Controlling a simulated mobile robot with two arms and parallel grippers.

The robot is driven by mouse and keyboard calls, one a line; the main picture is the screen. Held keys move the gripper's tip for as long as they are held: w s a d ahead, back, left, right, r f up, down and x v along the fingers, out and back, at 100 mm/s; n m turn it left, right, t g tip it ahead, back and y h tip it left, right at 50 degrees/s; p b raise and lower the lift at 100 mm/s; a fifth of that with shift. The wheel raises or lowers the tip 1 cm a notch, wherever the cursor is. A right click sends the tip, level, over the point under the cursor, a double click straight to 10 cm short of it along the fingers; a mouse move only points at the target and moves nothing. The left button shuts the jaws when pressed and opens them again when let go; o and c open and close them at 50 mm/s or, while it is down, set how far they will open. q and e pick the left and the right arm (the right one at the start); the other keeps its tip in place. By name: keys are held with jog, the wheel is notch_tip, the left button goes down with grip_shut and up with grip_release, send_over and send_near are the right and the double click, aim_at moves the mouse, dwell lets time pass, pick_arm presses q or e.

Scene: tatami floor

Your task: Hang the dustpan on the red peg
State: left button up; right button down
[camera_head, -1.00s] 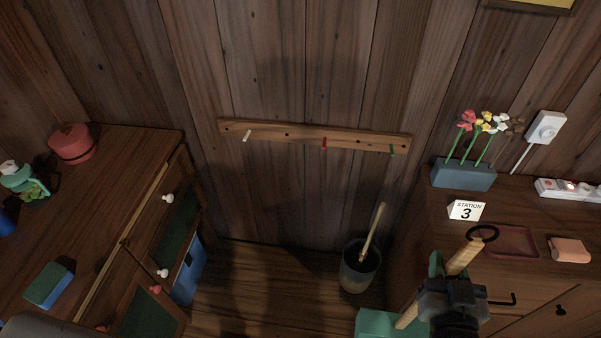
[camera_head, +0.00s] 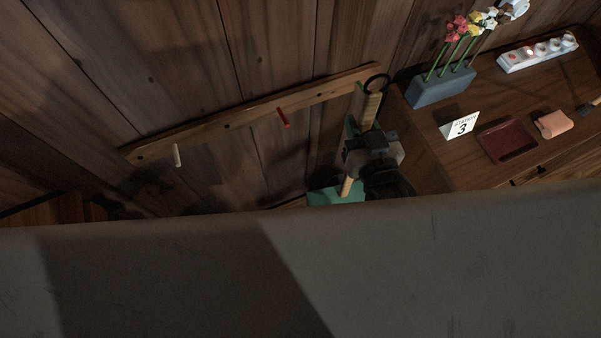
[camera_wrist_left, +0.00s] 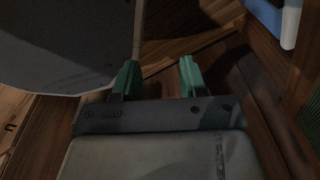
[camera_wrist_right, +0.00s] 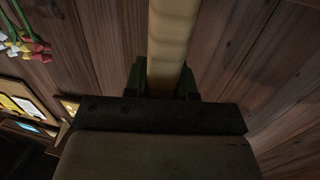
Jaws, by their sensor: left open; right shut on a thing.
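The dustpan has a pale wooden handle (camera_head: 371,108), a black ring (camera_head: 377,83) at its top and a green pan (camera_head: 336,196) below. My right gripper (camera_head: 361,128) is shut on the handle, which also fills the top middle of the right wrist view (camera_wrist_right: 173,40). The dustpan hangs nearly upright, ring up, in front of the rail's right end. The red peg (camera_head: 283,117) sticks out of the wooden rail (camera_head: 240,116), left of the ring and lower in the picture, and is bare. My left gripper (camera_wrist_left: 158,82) is open and empty in the left wrist view.
A white peg (camera_head: 177,155) is at the rail's left. The green peg is largely hidden by the dustpan. On the right cabinet stand a flower block (camera_head: 441,87), a station card (camera_head: 459,126), a red tray (camera_head: 507,140) and a power strip (camera_head: 538,52). Wall before the red peg is clear.

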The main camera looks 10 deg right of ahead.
jog(key=s+a+f+n+g+y+b, duration=0.1)
jog(key=a+f+n+g+y+b, duration=0.25)
jog(key=f, duration=0.75)
jog(key=a+f+n+g+y+b, duration=0.1)
jog(key=a+f+y+b, duration=0.25)
jog(key=a+f, duration=0.55)
pick_arm(q)
jog(key=shift+s+d+f+b, duration=0.8)
jog(key=shift+f+b, duration=0.75)
jog(key=shift+f, duration=3.9)
pick_arm(e)
jog(key=shift+h, duration=0.5)
jog(key=shift+w+a+f+b, duration=0.25)
jog(key=shift+w+f+b, duration=0.35)
jog(key=shift+w, duration=1.1)
jog(key=shift+w+a+f+b, duration=0.2)
jog(key=shift+w+f+b, duration=0.35)
jog(key=shift+w, duration=1.2)
jog(key=shift+w+a+f+b, duration=0.25)
jog(key=shift+w+f+b, duration=0.35)
jog(key=shift+w, duration=1.1)
jog(key=shift+r, duration=0.15)
jog(key=shift+w, duration=0.1)
pick_arm(q)
jog(key=w+d+r, duration=0.2)
jog(key=w+r, duration=0.2)
jog(key=w, duration=0.7)
jog(key=shift+d, duration=0.2)
